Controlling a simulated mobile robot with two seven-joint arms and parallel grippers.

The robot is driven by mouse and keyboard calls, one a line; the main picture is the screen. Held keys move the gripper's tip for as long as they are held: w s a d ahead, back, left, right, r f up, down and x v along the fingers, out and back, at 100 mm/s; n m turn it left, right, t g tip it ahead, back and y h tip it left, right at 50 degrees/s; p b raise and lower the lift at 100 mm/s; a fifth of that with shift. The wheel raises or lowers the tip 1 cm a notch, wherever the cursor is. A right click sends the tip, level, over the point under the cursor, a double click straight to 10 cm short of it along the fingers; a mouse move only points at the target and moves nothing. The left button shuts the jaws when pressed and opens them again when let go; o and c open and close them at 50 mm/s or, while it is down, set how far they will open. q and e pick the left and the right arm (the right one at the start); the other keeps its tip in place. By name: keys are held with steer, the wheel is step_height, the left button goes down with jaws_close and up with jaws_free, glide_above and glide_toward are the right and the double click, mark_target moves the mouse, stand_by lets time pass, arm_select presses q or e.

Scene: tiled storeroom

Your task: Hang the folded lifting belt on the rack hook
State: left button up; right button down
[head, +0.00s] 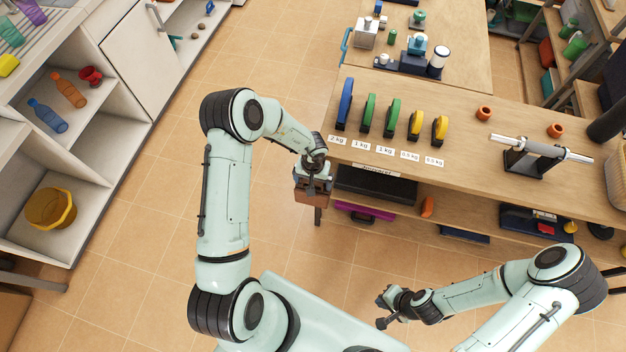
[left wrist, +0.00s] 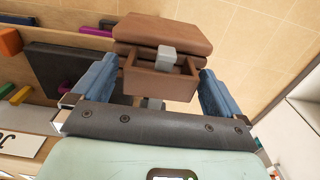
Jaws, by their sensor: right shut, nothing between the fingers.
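The folded lifting belt (left wrist: 160,82) is brown with a grey buckle-like piece. In the left wrist view it sits between the two blue fingers of my left gripper (left wrist: 160,90). In the head view my left gripper (head: 314,180) points down at the near left corner of the wooden bench, and the belt (head: 312,196) hangs clear of the floor below it, partly hidden by the gripper. My right gripper (head: 382,311) is shut and empty, low in the head view over the floor. I cannot make out the rack hook in either view.
The wooden bench (head: 465,165) carries coloured weight discs (head: 393,118), small orange pots (head: 485,113) and a bar on a stand (head: 540,150). Its lower shelf holds a dark case (head: 375,186). White shelving (head: 85,160) stands at left. The tiled floor between is clear.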

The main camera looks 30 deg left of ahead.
arm_select(q)
step_height(320, 180, up, 7)
steer(key=shift+w+p, duration=0.1)
steer(key=shift+p, duration=0.85)
step_height(320, 180, up, 6)
steer(key=shift+r, duration=0.2)
arm_select(e)
steer(key=w+r, duration=0.2)
steer(key=shift+w+r, duration=0.1)
steer(key=shift+w, duration=0.3)
arm_select(q)
steer(key=shift+s, duration=0.2)
